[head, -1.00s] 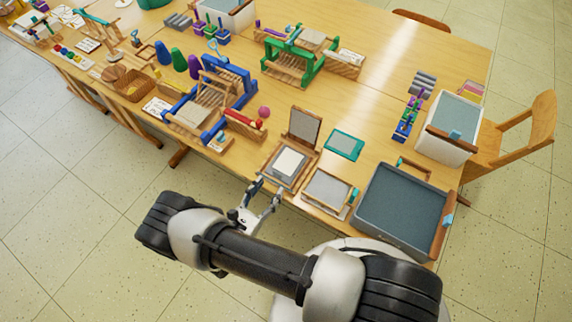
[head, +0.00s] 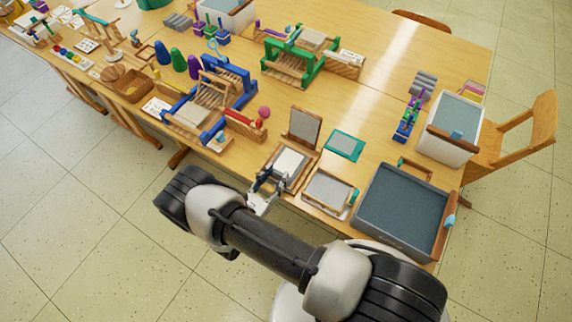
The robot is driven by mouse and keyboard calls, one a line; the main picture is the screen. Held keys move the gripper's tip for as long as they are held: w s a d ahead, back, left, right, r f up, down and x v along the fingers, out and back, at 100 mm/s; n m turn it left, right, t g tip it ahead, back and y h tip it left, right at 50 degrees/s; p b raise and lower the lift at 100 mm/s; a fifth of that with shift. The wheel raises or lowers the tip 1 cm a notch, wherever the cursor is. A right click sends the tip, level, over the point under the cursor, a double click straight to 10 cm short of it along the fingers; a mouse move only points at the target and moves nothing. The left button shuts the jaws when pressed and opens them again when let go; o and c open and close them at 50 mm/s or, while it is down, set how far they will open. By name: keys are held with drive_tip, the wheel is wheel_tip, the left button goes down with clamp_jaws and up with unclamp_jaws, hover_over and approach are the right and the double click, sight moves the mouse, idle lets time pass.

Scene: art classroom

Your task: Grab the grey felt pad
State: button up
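A pale grey rectangular pad (head: 291,160) lies flat in a shallow wooden-framed tray (head: 303,178) at the table's front edge. It looks like the felt pad, but its material is too small to tell. My gripper (head: 275,178) is at the tray's near left corner, with its fingers apart and pointing at the pad's near edge. The fingers overlap that edge in the picture. I cannot tell whether they touch the pad. Nothing is seen held.
A grey panel (head: 304,127) stands upright behind the tray. A wood-framed grey screen (head: 328,188) and a large grey-blue basin (head: 402,212) lie to the right. A teal-framed piece (head: 343,144) lies behind. A blue loom (head: 230,82) stands left.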

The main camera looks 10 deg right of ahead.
drive_tip(key=c, duration=0.6)
drive_tip(key=shift+c, duration=0.2)
drive_tip(key=shift+r, duration=0.15)
